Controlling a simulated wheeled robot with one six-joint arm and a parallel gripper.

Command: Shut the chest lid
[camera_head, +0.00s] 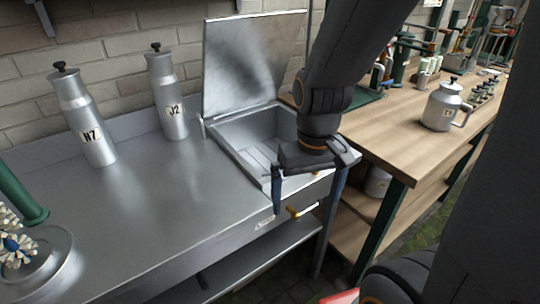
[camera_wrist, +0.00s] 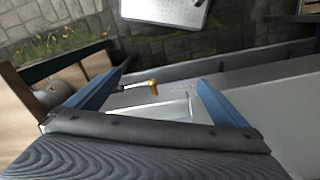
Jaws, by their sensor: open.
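The chest (camera_head: 232,144) is an open metal box set at the right end of the steel bench. Its lid (camera_head: 246,68) stands raised, leaning back near the brick wall, with its flat inner face showing. My gripper (camera_head: 306,204) hangs at the chest's front right, pointing down, with its two blue fingers spread and nothing between them. It is well forward of the lid and apart from it. My arm hides the chest's right side and part of its front. In the wrist view, my gripper (camera_wrist: 160,88) shows open, with a brass-coloured handle (camera_wrist: 150,87) beyond the fingers; the lid is not recognisable there.
Two labelled metal cans, N7 (camera_head: 88,120) and J2 (camera_head: 169,98), stand on the bench left of the chest. The bench's front middle is clear.

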